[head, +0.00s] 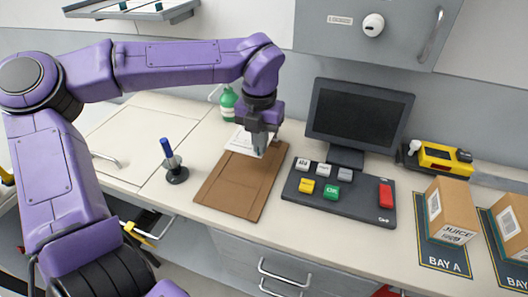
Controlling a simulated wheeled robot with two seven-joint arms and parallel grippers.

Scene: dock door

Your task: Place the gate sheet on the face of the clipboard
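The clipboard (236,187) is a brown board lying on the counter, left of the keypad, and its visible face is bare. A white sheet with print (240,143), which looks like the gate sheet, shows at the clipboard's far end. My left gripper (261,152) points down over that far end, at the sheet's right side, and hides part of the sheet and board. I cannot tell whether its fingers are shut on the sheet, or whether the sheet rests on the board. My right gripper is not in view.
A pen in a black holder (175,165) stands left of the clipboard. A green bottle (228,105) is behind it. A keypad (338,195) and monitor (357,115) are to the right. Boxes (450,212) stand on mats farther right. Counter left of the pen is clear.

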